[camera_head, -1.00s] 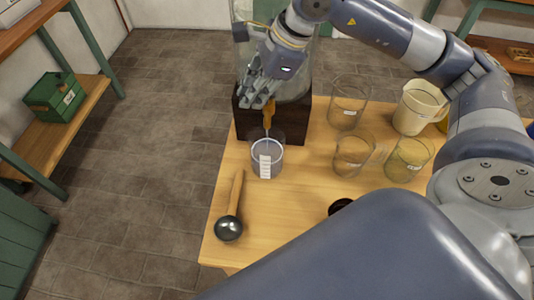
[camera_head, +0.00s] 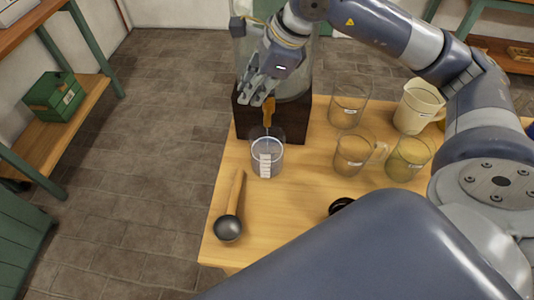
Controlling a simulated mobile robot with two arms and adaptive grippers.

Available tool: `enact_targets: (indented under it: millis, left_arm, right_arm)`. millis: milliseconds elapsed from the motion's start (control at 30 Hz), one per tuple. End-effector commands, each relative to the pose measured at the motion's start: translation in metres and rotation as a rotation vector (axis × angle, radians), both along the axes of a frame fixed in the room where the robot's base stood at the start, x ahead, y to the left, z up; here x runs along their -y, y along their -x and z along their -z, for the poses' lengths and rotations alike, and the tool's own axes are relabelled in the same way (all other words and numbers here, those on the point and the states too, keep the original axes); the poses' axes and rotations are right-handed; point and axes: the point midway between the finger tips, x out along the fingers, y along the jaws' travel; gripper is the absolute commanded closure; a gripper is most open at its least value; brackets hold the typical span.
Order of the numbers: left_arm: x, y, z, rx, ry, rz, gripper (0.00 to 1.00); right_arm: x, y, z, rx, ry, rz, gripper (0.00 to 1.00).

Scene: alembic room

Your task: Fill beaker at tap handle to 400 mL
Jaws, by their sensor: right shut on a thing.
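A clear beaker (camera_head: 267,160) with a white scale label stands upright on the wooden table, below the tap of a large glass dispenser (camera_head: 301,73) on a dark wooden base (camera_head: 293,118). Clear liquid shows inside the beaker, and a thin stream runs down into it from the tap. The exact level against the scale is too small to read. The orange-brown tap handle (camera_head: 268,112) is just below my right gripper (camera_head: 257,97). My right gripper is shut on the tap handle; its fingers partly cover it. My left gripper is not in view.
A ladle (camera_head: 228,227) lies at the table's front left. Glass vessels (camera_head: 349,105), (camera_head: 352,155), (camera_head: 407,158) and a cream jug (camera_head: 419,108) stand to the right. A dark round object (camera_head: 341,205) is near my arm. A green box (camera_head: 54,97) sits on the left shelf.

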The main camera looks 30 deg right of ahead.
Motion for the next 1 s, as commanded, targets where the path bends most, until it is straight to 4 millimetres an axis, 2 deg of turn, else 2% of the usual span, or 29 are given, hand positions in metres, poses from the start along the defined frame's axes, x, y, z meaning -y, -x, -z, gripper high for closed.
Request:
enact_targets:
  millis: [133,433,700,1000]
  left_arm:
    - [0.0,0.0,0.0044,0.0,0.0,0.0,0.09]
    - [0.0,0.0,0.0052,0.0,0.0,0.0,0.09]
    - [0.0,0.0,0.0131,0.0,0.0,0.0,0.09]
    - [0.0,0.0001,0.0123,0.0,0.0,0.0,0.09]
  right_arm:
    - [0.0012,-0.0023,0.0013,-0.001,0.002,0.085,1.0]
    - [0.0016,-0.0027,0.0013,-0.002,0.002,0.105,1.0]
    - [0.004,-0.0068,0.0013,-0.001,0.002,0.249,1.0]
    - [0.0054,-0.0076,0.0003,-0.001,0.002,0.261,1.0]
